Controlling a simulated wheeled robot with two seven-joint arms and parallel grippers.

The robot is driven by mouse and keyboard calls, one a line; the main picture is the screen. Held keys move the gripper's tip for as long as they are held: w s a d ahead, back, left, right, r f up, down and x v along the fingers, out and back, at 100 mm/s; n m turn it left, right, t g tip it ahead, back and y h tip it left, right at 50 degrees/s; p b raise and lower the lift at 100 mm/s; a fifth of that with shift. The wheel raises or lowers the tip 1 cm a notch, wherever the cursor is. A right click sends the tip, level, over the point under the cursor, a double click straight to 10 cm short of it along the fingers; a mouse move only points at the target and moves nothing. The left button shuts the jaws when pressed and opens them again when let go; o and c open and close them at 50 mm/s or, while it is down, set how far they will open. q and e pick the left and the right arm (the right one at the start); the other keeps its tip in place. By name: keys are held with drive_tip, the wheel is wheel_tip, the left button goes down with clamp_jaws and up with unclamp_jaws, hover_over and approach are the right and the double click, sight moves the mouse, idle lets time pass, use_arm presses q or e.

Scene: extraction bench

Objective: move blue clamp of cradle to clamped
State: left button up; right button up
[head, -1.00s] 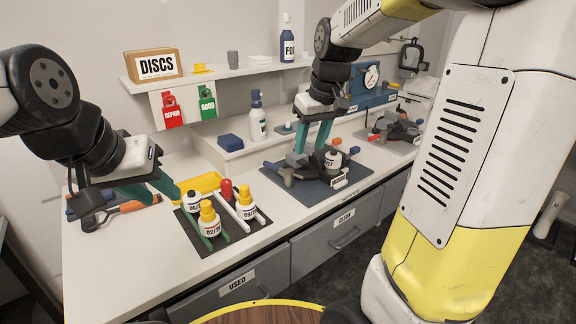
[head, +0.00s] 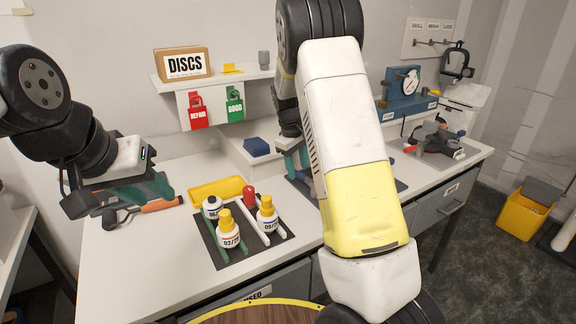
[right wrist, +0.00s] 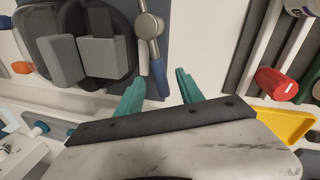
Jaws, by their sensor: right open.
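The blue clamp (right wrist: 158,72) shows in the right wrist view as a metal lever with a blue end. Beside it is the dark grey cradle (right wrist: 115,65) with grey blocks on it. My right gripper (right wrist: 160,79) is open, with its two green fingertips on either side of the blue end; I cannot tell whether they touch it. In the head view my right arm hides the cradle and most of this gripper. My left gripper (head: 145,189) hangs over the left end of the bench, near an orange-handled tool (head: 155,205); its opening is unclear.
A dark rack (head: 255,254) with white and yellow-capped bottles stands left of my right arm. A yellow tray (head: 215,189) lies behind it. A second fixture (head: 435,138) and a gauge (head: 408,82) stand farther right. An orange part (right wrist: 22,67) is left of the cradle.

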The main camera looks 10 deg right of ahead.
drive_tip(key=shift+d+f, duration=0.15)
drive_tip(key=shift+f, duration=0.65)
clamp_jaws()
drive_tip(key=shift+w, duration=0.1)
idle(0.8)
